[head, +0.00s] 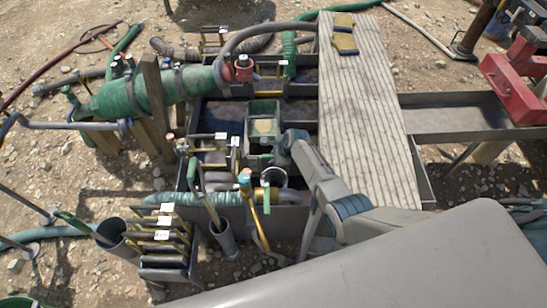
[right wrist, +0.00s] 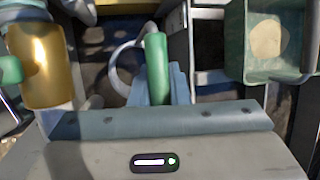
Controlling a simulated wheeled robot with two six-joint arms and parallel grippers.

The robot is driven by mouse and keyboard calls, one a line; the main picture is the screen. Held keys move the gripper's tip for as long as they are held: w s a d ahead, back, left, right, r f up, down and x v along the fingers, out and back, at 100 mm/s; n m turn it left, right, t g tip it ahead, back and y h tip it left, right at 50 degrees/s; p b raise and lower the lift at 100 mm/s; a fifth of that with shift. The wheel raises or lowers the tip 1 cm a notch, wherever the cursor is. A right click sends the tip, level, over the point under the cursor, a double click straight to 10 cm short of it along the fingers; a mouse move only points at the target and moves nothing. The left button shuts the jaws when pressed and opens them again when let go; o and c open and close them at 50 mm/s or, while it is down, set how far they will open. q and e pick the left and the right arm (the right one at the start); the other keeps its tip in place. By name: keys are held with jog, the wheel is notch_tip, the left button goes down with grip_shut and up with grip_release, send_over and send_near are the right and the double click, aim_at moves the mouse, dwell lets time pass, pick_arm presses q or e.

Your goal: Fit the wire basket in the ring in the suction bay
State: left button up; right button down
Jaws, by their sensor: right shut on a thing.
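My right gripper (head: 272,178) reaches in from the right over the near part of the mud tank. In the right wrist view its blue-grey fingers (right wrist: 160,88) are shut on a green handle (right wrist: 157,68). The handle also shows in the head view (head: 267,201). A pale grey hoop (right wrist: 116,72) lies just left of the handle; I cannot tell whether it is the wire basket's rim or the bay's ring. No basket mesh can be made out. Dark tank compartments lie below. My left gripper is not in view.
A green box (head: 264,109) with a tan patch inside stands beyond my gripper. A brass cylinder (right wrist: 38,62) is close on the left. Upright tools in grey tubes (head: 224,238) stand at the near left. A ribbed plank (head: 365,110) crosses the tank at right.

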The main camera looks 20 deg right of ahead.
jog(key=shift+f+b, duration=0.5)
jog(key=shift+f, duration=0.25)
dwell(0.7)
jog(key=c, duration=1.3)
grip_release()
jog(key=p+v, duration=0.3)
jog(key=v, duration=0.8)
jog(key=shift+f, duration=0.1)
